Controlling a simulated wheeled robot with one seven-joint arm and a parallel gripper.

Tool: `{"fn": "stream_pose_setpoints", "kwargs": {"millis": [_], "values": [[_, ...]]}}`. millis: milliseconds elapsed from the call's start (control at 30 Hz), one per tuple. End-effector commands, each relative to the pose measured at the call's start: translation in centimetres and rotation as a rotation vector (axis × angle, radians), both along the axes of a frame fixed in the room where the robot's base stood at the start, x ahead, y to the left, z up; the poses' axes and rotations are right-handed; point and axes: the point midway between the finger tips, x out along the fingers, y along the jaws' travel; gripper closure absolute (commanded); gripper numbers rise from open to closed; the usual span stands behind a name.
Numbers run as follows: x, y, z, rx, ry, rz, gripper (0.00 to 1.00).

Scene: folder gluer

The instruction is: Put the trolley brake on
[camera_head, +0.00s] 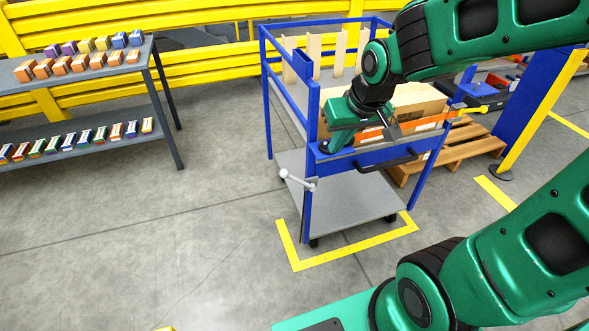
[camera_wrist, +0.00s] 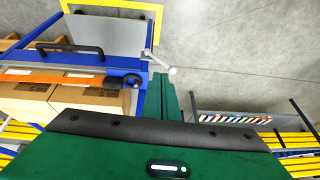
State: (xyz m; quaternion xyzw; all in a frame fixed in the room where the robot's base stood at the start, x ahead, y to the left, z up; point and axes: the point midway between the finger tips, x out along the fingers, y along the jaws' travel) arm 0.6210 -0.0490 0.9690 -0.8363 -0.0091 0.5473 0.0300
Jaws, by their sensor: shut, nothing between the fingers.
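The trolley (camera_head: 309,222) has a blue frame and grey shelves and stands inside a yellow floor marking. A pale brake lever (camera_head: 297,179) with round ends sits at its near left post, sticking out to the left and slightly upward. The lever also shows in the wrist view (camera_wrist: 159,63), just beyond my fingers. My gripper (camera_head: 333,146) is above the trolley's near left corner, higher than the lever and apart from it. Its green fingers (camera_wrist: 170,97) are shut and empty. I cannot tell whether the gripper touches the frame.
The trolley carries cardboard boxes (camera_head: 408,97) behind an orange strap and has a black handle (camera_head: 385,160). A wooden pallet (camera_head: 474,139) and a blue post (camera_head: 527,115) stand to the right. A grey rack (camera_head: 90,72) with small cartons stands left. The floor between rack and trolley is clear.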

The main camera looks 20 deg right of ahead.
Motion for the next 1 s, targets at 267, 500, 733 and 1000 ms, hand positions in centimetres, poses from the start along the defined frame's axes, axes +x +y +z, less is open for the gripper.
{"fn": "stream_pose_setpoints", "kwargs": {"millis": [267, 500, 733, 1000], "values": [[4.7, 1.0, -4.4, 0.099, -0.020, -0.049, 1.00], [8.4, 1.8, -8.5, 0.197, -0.045, -0.115, 1.00], [10.9, 2.1, -12.2, 0.277, -0.066, -0.186, 1.00], [12.1, 2.2, -14.0, 0.319, -0.080, -0.225, 1.00]]}}
